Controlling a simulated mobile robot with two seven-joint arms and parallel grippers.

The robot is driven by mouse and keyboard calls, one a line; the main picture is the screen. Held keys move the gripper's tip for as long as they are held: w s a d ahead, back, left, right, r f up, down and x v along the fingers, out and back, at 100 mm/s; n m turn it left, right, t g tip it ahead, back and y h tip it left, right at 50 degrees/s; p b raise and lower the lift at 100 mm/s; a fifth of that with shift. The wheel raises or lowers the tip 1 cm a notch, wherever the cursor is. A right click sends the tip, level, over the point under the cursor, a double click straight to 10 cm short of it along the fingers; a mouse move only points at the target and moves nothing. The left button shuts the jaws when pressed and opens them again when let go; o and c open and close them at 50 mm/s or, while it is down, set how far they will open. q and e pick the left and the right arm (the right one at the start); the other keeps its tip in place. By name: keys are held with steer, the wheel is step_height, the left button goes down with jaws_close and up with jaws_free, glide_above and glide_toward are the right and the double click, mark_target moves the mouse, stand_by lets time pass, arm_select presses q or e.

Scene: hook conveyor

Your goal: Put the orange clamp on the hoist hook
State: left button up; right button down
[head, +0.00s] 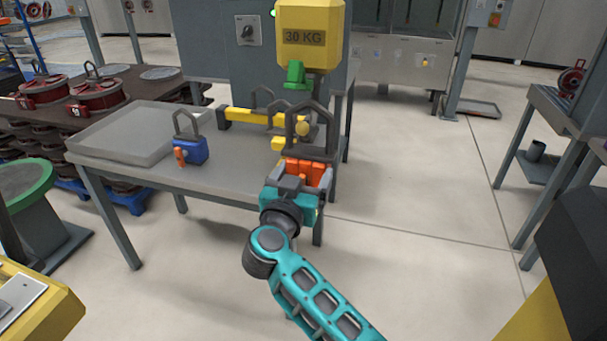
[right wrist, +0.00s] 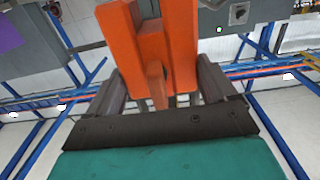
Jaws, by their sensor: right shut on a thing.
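The orange clamp (head: 306,172) is held upright in my right gripper (head: 290,186), with its dark grey shackle (head: 329,128) pointing up. In the right wrist view the orange clamp (right wrist: 182,45) sits between both fingers of the right gripper (right wrist: 157,88). The hoist hook (head: 303,129) shows in part at the shackle's opening. I cannot tell whether the shackle is around the hook or only in front of it. My left gripper is not in view.
A blue clamp (head: 190,151) with a grey shackle stands on the grey table (head: 235,178). Yellow parts (head: 248,117) lie behind the orange clamp. A shallow grey tray (head: 130,145) is on the table's left. Floor to the right is open up to another table (head: 555,110).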

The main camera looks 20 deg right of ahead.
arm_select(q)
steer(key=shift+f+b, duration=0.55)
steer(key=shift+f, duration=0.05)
arm_select(e)
steer(key=shift+f, duration=2)
